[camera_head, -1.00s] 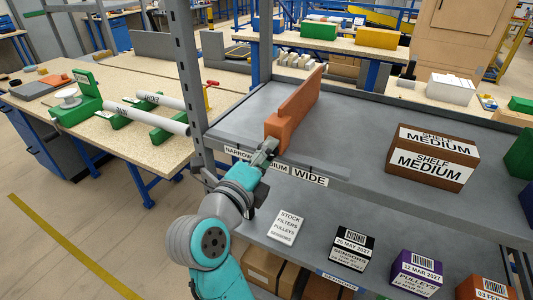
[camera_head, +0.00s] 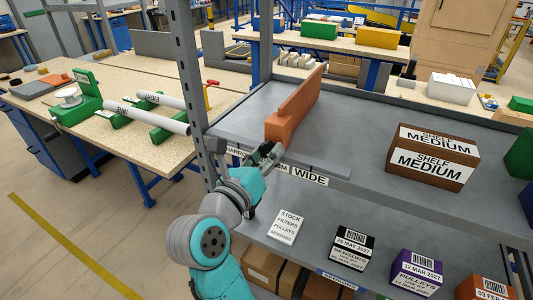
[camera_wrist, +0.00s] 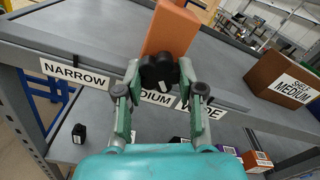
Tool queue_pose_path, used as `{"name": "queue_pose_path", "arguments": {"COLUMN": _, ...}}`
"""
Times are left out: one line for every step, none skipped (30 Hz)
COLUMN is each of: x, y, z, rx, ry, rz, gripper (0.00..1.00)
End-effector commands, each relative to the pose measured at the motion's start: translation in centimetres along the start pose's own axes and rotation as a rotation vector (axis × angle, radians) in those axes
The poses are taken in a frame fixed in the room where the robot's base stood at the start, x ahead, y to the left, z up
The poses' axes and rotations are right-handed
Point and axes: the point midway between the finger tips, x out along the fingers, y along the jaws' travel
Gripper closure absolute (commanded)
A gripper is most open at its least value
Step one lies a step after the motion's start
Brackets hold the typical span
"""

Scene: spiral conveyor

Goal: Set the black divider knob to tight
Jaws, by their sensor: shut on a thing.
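The black divider knob (camera_wrist: 160,70) is at the near end of the orange divider (camera_wrist: 172,30), in the wrist view. My gripper (camera_wrist: 160,80) is shut on the knob, with one finger on each side of it. The knob's setting cannot be read, and a small pale mark shows just below it. In the head view the orange divider (camera_head: 296,104) stands upright on the grey shelf, and my gripper (camera_head: 270,152) is at its front end. The knob is hidden there by my gripper.
The shelf's front edge carries NARROW (camera_wrist: 74,74), MEDIUM and WIDE (camera_head: 310,175) labels; my gripper partly covers MEDIUM. A brown SHELF MEDIUM box (camera_head: 433,157) stands to the right. A grey upright post (camera_head: 188,80) is close on the left. Small boxes stand on the lower shelf.

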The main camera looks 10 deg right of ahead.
Motion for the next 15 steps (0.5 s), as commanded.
{"name": "queue_pose_path", "arguments": {"x": -0.01, "y": 0.11, "z": -0.11, "rx": 0.040, "ry": 0.002, "rz": 0.002, "gripper": 0.97}}
{"name": "queue_pose_path", "arguments": {"x": -0.01, "y": 0.12, "z": -0.11, "rx": 0.068, "ry": 0.002, "rz": 0.002, "gripper": 0.97}}
{"name": "queue_pose_path", "arguments": {"x": -0.01, "y": 0.13, "z": -0.11, "rx": 0.107, "ry": 0.002, "rz": 0.002, "gripper": 0.97}}
{"name": "queue_pose_path", "arguments": {"x": -0.01, "y": 0.14, "z": -0.11, "rx": 0.135, "ry": 0.002, "rz": 0.002, "gripper": 0.97}}
{"name": "queue_pose_path", "arguments": {"x": -0.01, "y": 0.15, "z": -0.11, "rx": 0.163, "ry": 0.003, "rz": 0.002, "gripper": 0.97}}
{"name": "queue_pose_path", "arguments": {"x": -0.01, "y": 0.16, "z": -0.11, "rx": 0.202, "ry": 0.003, "rz": 0.002, "gripper": 0.97}}
{"name": "queue_pose_path", "arguments": {"x": -0.01, "y": 0.17, "z": -0.11, "rx": 0.230, "ry": 0.003, "rz": 0.002, "gripper": 0.97}}
{"name": "queue_pose_path", "arguments": {"x": -0.01, "y": 0.18, "z": -0.11, "rx": 0.258, "ry": 0.003, "rz": 0.002, "gripper": 0.97}}
{"name": "queue_pose_path", "arguments": {"x": -0.02, "y": 0.19, "z": -0.11, "rx": 0.297, "ry": 0.003, "rz": 0.002, "gripper": 0.97}}
{"name": "queue_pose_path", "arguments": {"x": -0.01, "y": 0.20, "z": -0.11, "rx": 0.325, "ry": 0.003, "rz": 0.002, "gripper": 0.97}}
{"name": "queue_pose_path", "arguments": {"x": -0.01, "y": 0.21, "z": -0.11, "rx": 0.353, "ry": 0.003, "rz": 0.002, "gripper": 0.97}}
{"name": "queue_pose_path", "arguments": {"x": -0.02, "y": 0.22, "z": -0.11, "rx": 0.392, "ry": 0.003, "rz": 0.002, "gripper": 0.97}}
{"name": "queue_pose_path", "arguments": {"x": -0.02, "y": 0.22, "z": -0.11, "rx": 0.420, "ry": 0.003, "rz": 0.002, "gripper": 0.97}}
{"name": "queue_pose_path", "arguments": {"x": -0.02, "y": 0.23, "z": -0.11, "rx": 0.448, "ry": 0.003, "rz": 0.002, "gripper": 0.97}}
{"name": "queue_pose_path", "arguments": {"x": -0.02, "y": 0.24, "z": -0.11, "rx": 0.486, "ry": 0.003, "rz": 0.002, "gripper": 0.97}}
